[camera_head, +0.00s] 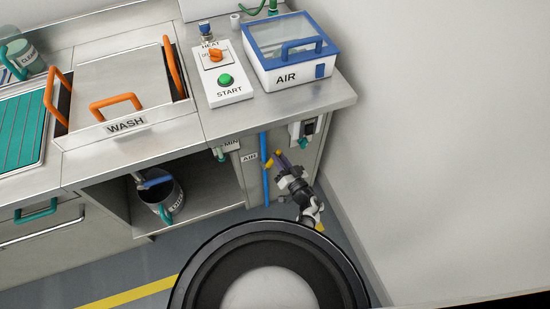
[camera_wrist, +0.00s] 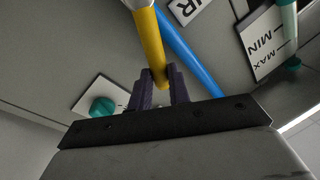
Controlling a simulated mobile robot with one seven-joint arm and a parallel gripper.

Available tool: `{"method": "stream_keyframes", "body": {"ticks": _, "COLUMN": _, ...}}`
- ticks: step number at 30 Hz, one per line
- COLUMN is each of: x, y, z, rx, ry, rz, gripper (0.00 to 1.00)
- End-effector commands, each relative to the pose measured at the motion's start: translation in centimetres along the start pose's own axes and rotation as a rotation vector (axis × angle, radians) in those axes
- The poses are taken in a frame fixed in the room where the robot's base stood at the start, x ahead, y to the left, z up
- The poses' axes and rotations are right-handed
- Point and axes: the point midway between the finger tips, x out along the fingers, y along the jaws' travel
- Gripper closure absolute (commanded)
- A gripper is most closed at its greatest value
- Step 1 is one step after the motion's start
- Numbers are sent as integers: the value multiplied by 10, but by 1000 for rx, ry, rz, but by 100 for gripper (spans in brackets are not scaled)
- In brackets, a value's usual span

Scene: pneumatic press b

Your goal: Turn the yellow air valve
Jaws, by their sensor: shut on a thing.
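The yellow air valve handle (camera_wrist: 149,40) runs down from the top of the wrist view to my gripper (camera_wrist: 160,88). The dark purple fingers are shut on its lower end, one on each side. In the head view the small yellow handle (camera_head: 269,159) shows beside the blue pipe (camera_head: 265,180), at the cabinet front below the counter's right end. My gripper (camera_head: 281,160) reaches it from the right. The blue pipe (camera_wrist: 190,52) passes behind the handle in the wrist view. The handle's pivot is cut off by the wrist view's top edge.
An AIR label (camera_head: 249,157) sits left of the pipe. A MIN/MAX gauge plate (camera_wrist: 262,40) and a teal knob (camera_wrist: 103,108) on a white plate flank the handle. The AIR box (camera_head: 290,75) and START panel (camera_head: 224,90) stand on the counter above. A wall rises at right.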

Motion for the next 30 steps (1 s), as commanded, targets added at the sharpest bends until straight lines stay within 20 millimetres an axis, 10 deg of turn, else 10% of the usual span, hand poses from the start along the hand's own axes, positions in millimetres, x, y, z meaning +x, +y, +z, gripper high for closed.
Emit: {"method": "stream_keyframes", "body": {"ticks": 30, "x": -14, "y": 61, "z": 38, "rx": 892, "ry": 176, "rz": 3, "gripper": 100}}
